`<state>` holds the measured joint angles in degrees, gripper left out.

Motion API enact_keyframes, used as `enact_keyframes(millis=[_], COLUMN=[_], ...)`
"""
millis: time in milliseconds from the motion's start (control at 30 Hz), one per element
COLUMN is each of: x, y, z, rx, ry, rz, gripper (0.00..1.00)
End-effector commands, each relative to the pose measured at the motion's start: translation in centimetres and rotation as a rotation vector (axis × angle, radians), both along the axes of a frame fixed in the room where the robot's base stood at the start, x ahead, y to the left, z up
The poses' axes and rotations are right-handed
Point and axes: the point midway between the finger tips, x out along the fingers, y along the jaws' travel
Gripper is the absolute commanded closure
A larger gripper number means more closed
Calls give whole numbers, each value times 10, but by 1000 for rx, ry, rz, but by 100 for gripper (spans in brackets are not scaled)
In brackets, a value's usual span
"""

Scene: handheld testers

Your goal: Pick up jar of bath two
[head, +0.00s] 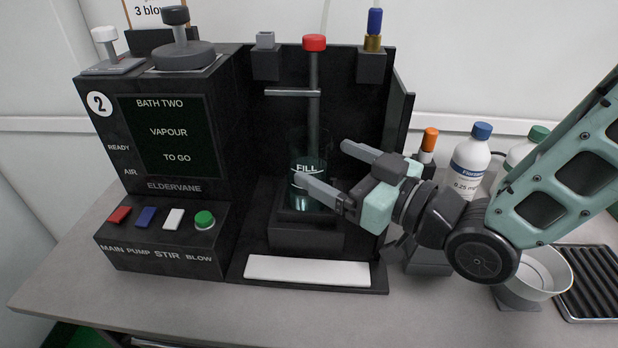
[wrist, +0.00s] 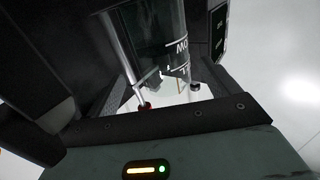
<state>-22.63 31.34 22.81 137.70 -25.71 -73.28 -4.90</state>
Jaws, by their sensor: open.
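The jar of bath two (head: 307,163) is a dark, see-through glass vessel with white "FILL" lettering. It stands upright on a dark block inside the black stand, below the rod with the red cap. My gripper (head: 326,166) is open at the jar's right side. In the head view the near finger crosses in front of the jar's lower part, and the far finger is behind and to its right. In the wrist view the jar (wrist: 160,35) fills the upper middle, with white marks on it. I cannot tell whether either finger touches it.
The control box (head: 165,135) stands left, its screen reading "BATH TWO VAPOUR TO GO". A white strip (head: 308,271) lies before the stand. The stand's side wall (head: 397,120) rises behind my gripper. Bottles (head: 469,160) and a white bowl (head: 540,275) stand right. The front counter is clear.

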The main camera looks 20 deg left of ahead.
Motion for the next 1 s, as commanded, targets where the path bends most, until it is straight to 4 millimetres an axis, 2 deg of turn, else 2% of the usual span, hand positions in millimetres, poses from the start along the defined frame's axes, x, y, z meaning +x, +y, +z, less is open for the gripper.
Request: enact_keyframes(millis=[300,633,867,1000], x=[12,15,15,15], y=[41,48,48,48], z=[-1,-2,-2,-1], rx=[2,1,1,3], ry=[-1,0,0,-2], rz=[1,0,0,0], gripper=[12,12,76,77])
